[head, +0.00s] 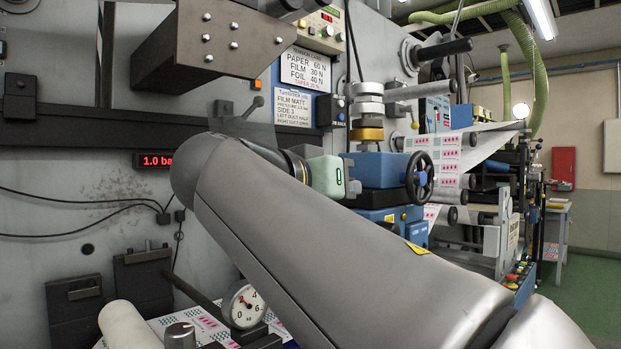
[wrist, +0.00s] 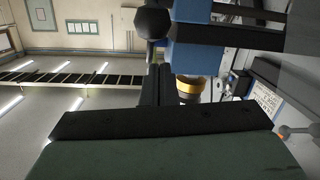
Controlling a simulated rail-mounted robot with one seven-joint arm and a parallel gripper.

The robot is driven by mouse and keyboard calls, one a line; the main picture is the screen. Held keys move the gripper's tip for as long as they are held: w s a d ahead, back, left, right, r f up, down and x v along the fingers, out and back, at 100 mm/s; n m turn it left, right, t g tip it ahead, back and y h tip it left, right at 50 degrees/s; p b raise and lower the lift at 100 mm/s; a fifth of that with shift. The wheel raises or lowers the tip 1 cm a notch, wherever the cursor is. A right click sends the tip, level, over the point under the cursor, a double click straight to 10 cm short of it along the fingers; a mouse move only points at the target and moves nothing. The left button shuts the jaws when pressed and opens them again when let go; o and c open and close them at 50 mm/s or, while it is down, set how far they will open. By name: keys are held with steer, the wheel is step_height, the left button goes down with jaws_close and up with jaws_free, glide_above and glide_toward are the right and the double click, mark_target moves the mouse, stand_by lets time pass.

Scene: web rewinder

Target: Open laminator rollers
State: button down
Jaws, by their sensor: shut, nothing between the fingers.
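My gripper (wrist: 158,86) shows in the wrist view with its two black fingers together and nothing between them. In the head view, my arm crosses the picture and its green hand (head: 326,176) is beside a blue block (head: 382,168) with a black handwheel (head: 419,176); the fingertips are hidden there. Silver and brass rings (head: 367,134) stack above the block. In the wrist view, the brass ring (wrist: 188,86) shows just right of the fingers, and a black ball knob (wrist: 152,22) beyond them. I cannot tell which parts are the laminator rollers.
A ball-ended lever (head: 257,103) stands out from the machine wall, left of the rings. A red display (head: 156,160) reads about 1.0 bar. A round gauge (head: 244,305) and a pale roll (head: 128,324) are low, near my arm. Printed web (head: 462,150) runs at the right.

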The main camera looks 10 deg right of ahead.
steer(key=v, duration=0.9)
steer(key=shift+s+a, duration=0.3)
steer(key=w+d+f+n+g+y+p, duration=0.1)
steer(key=d+f+n+g+y+p, duration=0.3)
steer(key=f, duration=0.5)
steer(key=w+d+f+n+g+y+p, duration=0.1)
steer(key=d+f+n+p, duration=0.35)
steer(key=f, duration=0.55)
steer(key=s+f+g+y+p, duration=0.4)
steer(key=s+f+y+p, duration=0.3)
steer(key=s+f, duration=0.6)
step_height(320, 180, down, 3)
steer(key=shift+s+r+g+y+p, duration=0.15)
steer(key=shift+s+g+y+p, duration=0.25)
steer(key=shift+y, duration=0.2)
